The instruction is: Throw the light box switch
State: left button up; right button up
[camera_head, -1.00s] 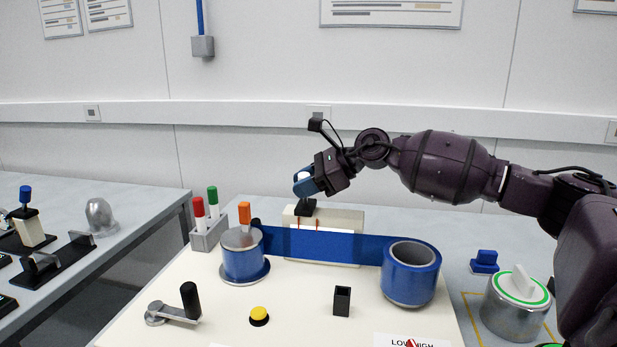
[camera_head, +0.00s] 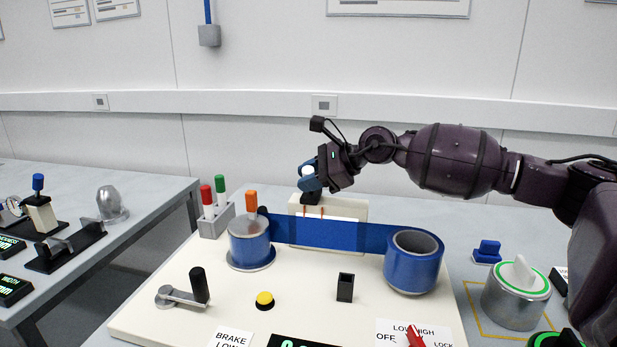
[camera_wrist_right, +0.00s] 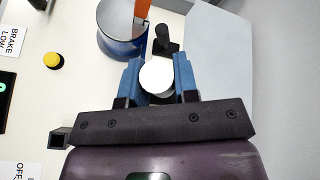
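The light box (camera_head: 350,209) is a cream block at the back of the cream board, behind the blue film strip (camera_head: 325,234). Its switch has a black base on the box's left top and a white round knob (camera_head: 306,170). My right gripper (camera_head: 309,178), with blue fingers, is at the switch. In the right wrist view the white knob (camera_wrist_right: 156,76) sits between the two fingers (camera_wrist_right: 157,82), which appear to touch it on both sides. The fingers hide the middle of the lever. My left gripper is not in view.
Two blue film spools (camera_head: 414,262) stand at the strip's ends. Red and green markers (camera_head: 206,195) stand in a grey holder at left. A black-handled crank (camera_head: 199,284), a yellow button (camera_head: 264,300) and a black post (camera_head: 345,287) are in front. The wall is behind.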

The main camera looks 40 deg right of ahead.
jog(key=o, duration=0.4)
jog(key=shift+o, duration=0.2)
jog(key=shift+s+d+r, duration=0.2)
jog(key=shift+s+r, duration=0.05)
pick_arm(q)
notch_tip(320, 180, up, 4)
jog(key=p, duration=0.4)
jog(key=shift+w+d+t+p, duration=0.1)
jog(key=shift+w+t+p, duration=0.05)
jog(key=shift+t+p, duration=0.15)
pick_arm(e)
jog(key=v, duration=1)
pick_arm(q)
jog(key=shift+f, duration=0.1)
pick_arm(e)
jog(key=shift+f, duration=0.1)
